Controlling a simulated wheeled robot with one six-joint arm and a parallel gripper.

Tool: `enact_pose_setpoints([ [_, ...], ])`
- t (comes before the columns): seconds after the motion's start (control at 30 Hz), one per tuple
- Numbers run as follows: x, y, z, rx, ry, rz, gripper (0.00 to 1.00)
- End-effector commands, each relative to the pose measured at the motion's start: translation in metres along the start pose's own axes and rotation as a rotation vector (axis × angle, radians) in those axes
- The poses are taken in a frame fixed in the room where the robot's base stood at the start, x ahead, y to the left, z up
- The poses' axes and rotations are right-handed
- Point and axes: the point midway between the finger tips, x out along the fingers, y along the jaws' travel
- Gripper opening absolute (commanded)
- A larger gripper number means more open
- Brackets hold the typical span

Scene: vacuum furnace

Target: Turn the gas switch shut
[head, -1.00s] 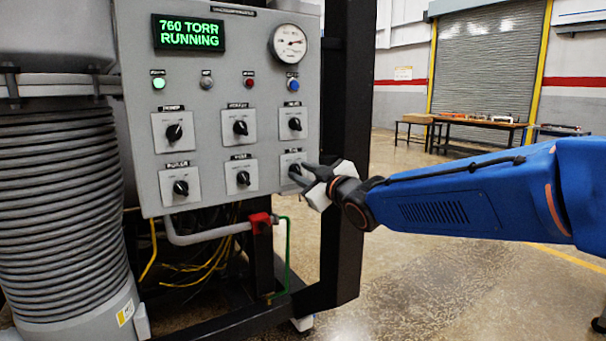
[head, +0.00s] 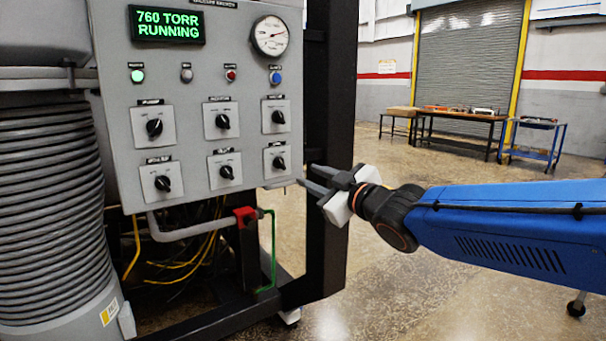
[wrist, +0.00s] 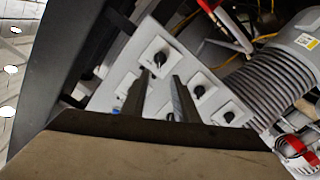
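The gas switch is most likely the lower right black knob (head: 279,162) on the grey panel; its label is too small to read surely. In the wrist view this knob (wrist: 160,58) sits on its pale square plate just beyond the fingertips. Its exact pointing direction is hard to tell. My gripper (head: 307,175) is to the right of the knob, off the panel's right edge in the head view. Its two dark fingers are apart with nothing between them, also in the wrist view (wrist: 160,77).
Several similar knobs sit left of and above it, the nearest being the lower middle knob (head: 226,172) and upper right knob (head: 278,117). The display (head: 167,25) reads 760 TORR RUNNING. A black frame post (head: 330,110) stands behind my gripper. Open floor lies right.

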Motion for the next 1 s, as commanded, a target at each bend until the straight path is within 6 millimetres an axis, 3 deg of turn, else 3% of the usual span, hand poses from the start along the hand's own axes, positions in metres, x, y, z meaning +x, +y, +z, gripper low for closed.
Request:
enact_pose_setpoints([
  [0.2, -0.032, 0.001, -0.001, 0.0, 0.001, 0.002, 0.27],
  [0.4, -0.049, 0.0, 0.0, 0.0, 0.0, 0.001, 0.27],
  [0.87, -0.055, 0.0, 0.001, 0.001, -0.001, 0.0, 0.27],
  [1.0, -0.062, 0.008, 0.013, 0.018, -0.048, 0.029, 0.27],
])
